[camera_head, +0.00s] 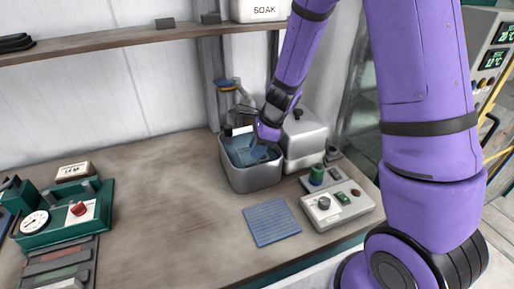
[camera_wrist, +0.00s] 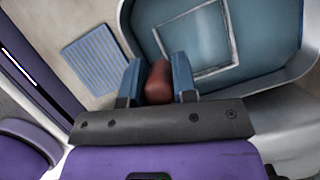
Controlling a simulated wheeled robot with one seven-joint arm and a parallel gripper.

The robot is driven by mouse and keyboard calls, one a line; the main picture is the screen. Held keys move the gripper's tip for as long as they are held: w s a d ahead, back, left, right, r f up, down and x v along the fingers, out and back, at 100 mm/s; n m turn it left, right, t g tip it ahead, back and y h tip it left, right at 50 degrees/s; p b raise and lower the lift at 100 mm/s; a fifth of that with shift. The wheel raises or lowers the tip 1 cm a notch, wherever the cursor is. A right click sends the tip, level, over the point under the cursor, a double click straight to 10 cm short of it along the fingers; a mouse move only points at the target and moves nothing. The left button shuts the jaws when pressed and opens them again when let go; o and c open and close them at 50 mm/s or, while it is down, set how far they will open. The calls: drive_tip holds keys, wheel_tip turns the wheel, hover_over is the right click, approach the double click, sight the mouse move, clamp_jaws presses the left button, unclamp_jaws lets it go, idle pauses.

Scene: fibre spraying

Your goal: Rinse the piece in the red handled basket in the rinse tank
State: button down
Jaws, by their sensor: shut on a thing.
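The rinse tank (camera_head: 252,179) is a grey metal basin with bluish water, standing at the back right of the bench. In the wrist view its water (camera_wrist: 275,55) fills the upper right. My gripper (camera_head: 262,143) is over the tank, and in the wrist view its two blue-grey fingers (camera_wrist: 158,82) are shut on a red handle (camera_wrist: 158,80). A thin pale rectangular frame (camera_wrist: 236,50), which looks like the basket's rim, shows in the tank beyond the fingers. The piece inside cannot be made out. In the head view my gripper and arm hide most of the basket.
A blue ribbed mat (camera_head: 271,221) lies in front of the tank. A grey control box (camera_head: 338,205) with knobs stands to its right, and a lidded metal tank (camera_head: 305,137) behind that. A green gauge unit (camera_head: 66,212) is at far left. The middle of the bench is clear.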

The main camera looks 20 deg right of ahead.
drive_tip(key=shift+f, duration=0.95)
drive_tip(key=shift+r, duration=5.95)
